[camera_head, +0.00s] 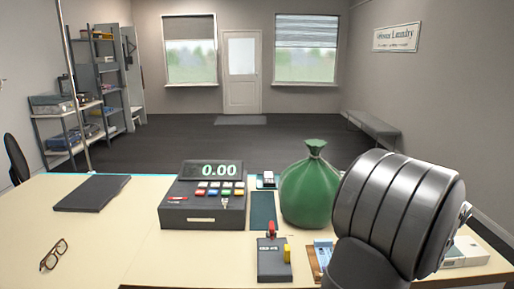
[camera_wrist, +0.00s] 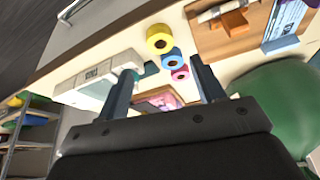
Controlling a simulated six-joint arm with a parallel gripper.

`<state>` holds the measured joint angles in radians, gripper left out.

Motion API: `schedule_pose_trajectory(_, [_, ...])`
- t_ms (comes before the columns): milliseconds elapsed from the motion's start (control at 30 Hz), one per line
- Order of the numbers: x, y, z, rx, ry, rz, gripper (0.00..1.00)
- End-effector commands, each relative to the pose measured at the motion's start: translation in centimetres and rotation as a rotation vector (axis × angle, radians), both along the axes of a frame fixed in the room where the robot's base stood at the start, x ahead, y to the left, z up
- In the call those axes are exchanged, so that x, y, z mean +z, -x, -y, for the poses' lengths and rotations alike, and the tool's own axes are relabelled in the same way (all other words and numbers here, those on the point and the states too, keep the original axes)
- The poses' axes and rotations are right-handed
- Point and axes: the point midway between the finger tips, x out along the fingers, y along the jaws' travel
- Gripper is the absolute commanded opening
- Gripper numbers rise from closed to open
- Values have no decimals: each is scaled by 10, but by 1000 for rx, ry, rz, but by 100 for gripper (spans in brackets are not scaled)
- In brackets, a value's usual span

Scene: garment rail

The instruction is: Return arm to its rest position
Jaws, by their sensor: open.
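My arm (camera_head: 400,210) is a dark, ribbed, rounded form at the right front of the counter in the head view, and it hides part of the counter behind it. My gripper (camera_wrist: 162,66) shows in the wrist view with its two dark fingers spread apart and nothing between them. Beyond the fingertips are a yellow roll (camera_wrist: 160,39), a blue roll (camera_wrist: 173,59) and a small red-pink roll (camera_wrist: 180,73). The gripper itself is mostly hidden behind the arm in the head view.
A wooden tray (camera_wrist: 235,38) shows in the wrist view. The counter's left front is mostly clear.

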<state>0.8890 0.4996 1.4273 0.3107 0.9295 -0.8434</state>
Motion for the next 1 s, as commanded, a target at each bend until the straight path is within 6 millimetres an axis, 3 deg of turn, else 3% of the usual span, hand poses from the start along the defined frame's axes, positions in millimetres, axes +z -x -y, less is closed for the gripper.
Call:
schedule_pose_trajectory(467, [-91, -37, 7, 1, -1, -2, 62])
schedule_pose_trajectory(700, [-44, -37, 8, 1, 7, 5, 62])
schedule_pose_trajectory(1000, [-14, 16, 24, -4, 3, 3, 62])
